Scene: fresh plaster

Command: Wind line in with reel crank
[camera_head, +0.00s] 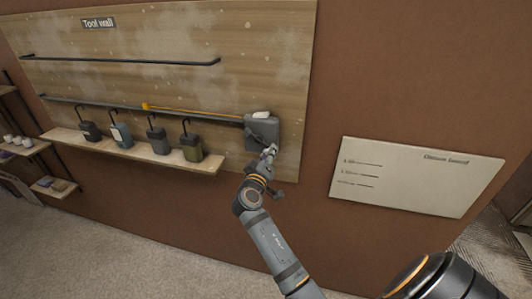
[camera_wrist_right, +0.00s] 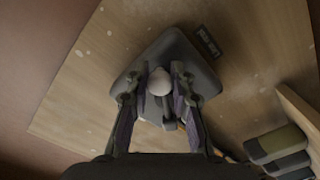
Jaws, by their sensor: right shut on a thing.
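The reel is a dark grey box (camera_head: 262,133) fixed on the wooden tool wall, with a pale piece (camera_head: 262,114) on its top edge. It also shows in the wrist view (camera_wrist_right: 170,48). A yellow line (camera_head: 190,110) runs left from the reel along a dark rail. My right gripper (camera_head: 269,152) is at the front of the reel. In the wrist view its two fingers (camera_wrist_right: 164,82) are shut on the pale round crank knob (camera_wrist_right: 159,83). Most of the crank is hidden behind the gripper. My left gripper is out of view.
A wooden shelf (camera_head: 138,153) below the rail holds several hooked containers (camera_head: 190,148). An upper dark rail (camera_head: 120,60) crosses the board. A white notice board (camera_head: 415,178) hangs to the right. Side shelves (camera_head: 25,150) stand at far left. The floor (camera_head: 120,245) below is clear.

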